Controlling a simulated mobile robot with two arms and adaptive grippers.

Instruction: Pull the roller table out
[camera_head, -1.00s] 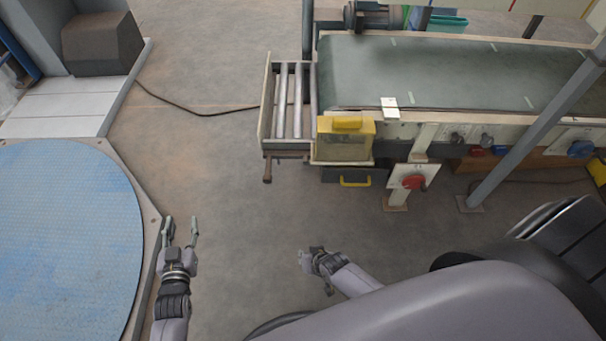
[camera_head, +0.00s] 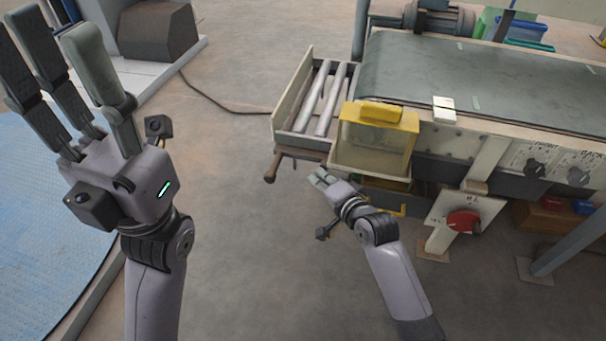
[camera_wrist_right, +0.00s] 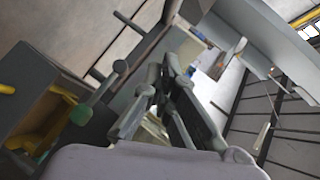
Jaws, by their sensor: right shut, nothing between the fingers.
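The roller table (camera_head: 296,97) is a pale frame with metal rollers, at the left end of the green conveyor belt. A short brown handle (camera_head: 270,173) sticks out from its near side. My right gripper (camera_head: 321,178) is shut and empty, below the roller table and to the right of the handle, apart from it. It also shows in the right wrist view (camera_wrist_right: 166,72), with a knob-ended bar (camera_wrist_right: 105,88) to its left. My left gripper (camera_head: 55,40) is raised, large and close at the left, fingers spread and empty.
A yellow-topped box (camera_head: 378,135) sits just right of the roller table, with a yellow-handled drawer below, partly hidden by my right arm. A red switch (camera_head: 463,221) is further right. A blue turntable (camera_head: 40,235) lies at the left. The floor (camera_head: 235,200) between is clear.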

